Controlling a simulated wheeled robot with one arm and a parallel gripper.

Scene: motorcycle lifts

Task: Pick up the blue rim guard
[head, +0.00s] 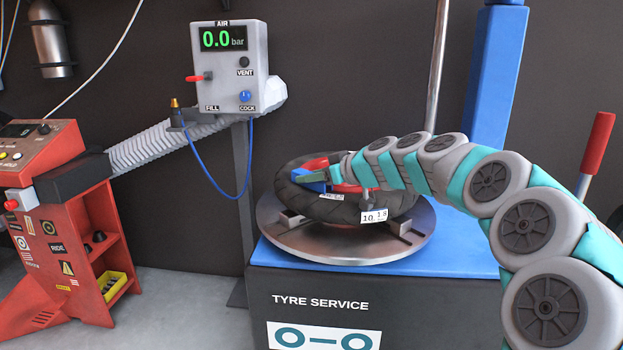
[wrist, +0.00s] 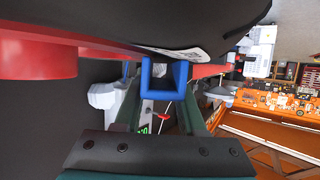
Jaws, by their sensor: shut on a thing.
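The blue rim guard (head: 309,178) is a small blue piece at the left part of the black tyre (head: 362,208), close to its red rim (head: 318,164). In the wrist view the guard (wrist: 148,82) shows as a U shape between my gripper's two fingers. My gripper (head: 329,175) is shut on the guard, reaching over the tyre from the right. The tyre lies flat on the round metal turntable (head: 310,254). I cannot tell whether the guard still touches the rim or tyre.
An air gauge box (head: 230,66) reading 0.0 bar stands behind left, with a blue hose (head: 217,181) hanging down. A blue column (head: 497,75) and a metal post (head: 437,60) rise behind the tyre. A red cabinet (head: 62,235) stands far left, with free floor before it.

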